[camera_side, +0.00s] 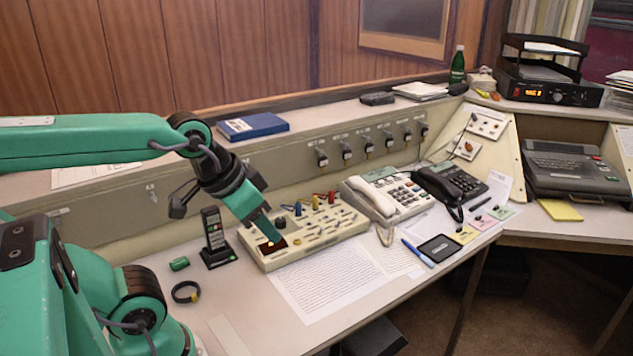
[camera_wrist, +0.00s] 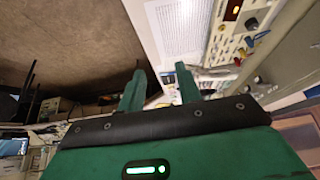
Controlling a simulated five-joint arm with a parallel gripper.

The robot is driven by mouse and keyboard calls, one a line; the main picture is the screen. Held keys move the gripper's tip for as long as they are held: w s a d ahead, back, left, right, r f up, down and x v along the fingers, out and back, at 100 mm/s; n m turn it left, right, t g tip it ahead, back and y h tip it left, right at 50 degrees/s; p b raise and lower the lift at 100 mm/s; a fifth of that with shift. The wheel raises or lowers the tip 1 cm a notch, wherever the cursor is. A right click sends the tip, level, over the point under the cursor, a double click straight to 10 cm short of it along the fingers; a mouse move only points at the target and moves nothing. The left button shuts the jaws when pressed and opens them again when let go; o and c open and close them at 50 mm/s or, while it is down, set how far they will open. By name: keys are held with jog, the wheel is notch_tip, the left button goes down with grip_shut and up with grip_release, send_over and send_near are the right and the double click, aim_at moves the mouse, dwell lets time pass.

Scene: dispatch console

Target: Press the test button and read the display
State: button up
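A beige control panel (camera_side: 318,238) with rows of small switches and coloured plugs lies on the desk. A dark red display window (camera_side: 271,247) is at its near left end. The display also shows at the top of the wrist view (camera_wrist: 233,9), lit but too small to read. I cannot tell which control is the test button. My gripper (camera_side: 268,236) points down at the panel's left end, in front of part of it; contact cannot be told. In the wrist view my gripper's two green fingers (camera_wrist: 158,80) are apart with nothing between them.
A handset in a stand (camera_side: 215,240), a green cylinder (camera_side: 179,264) and a black ring (camera_side: 185,292) are left of the panel. A printed sheet (camera_side: 325,278) lies in front. A white phone (camera_side: 385,200) and a black phone (camera_side: 450,185) stand right. A blue book (camera_side: 252,126) lies on the ledge.

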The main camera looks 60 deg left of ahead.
grip_shut()
dwell(1.4)
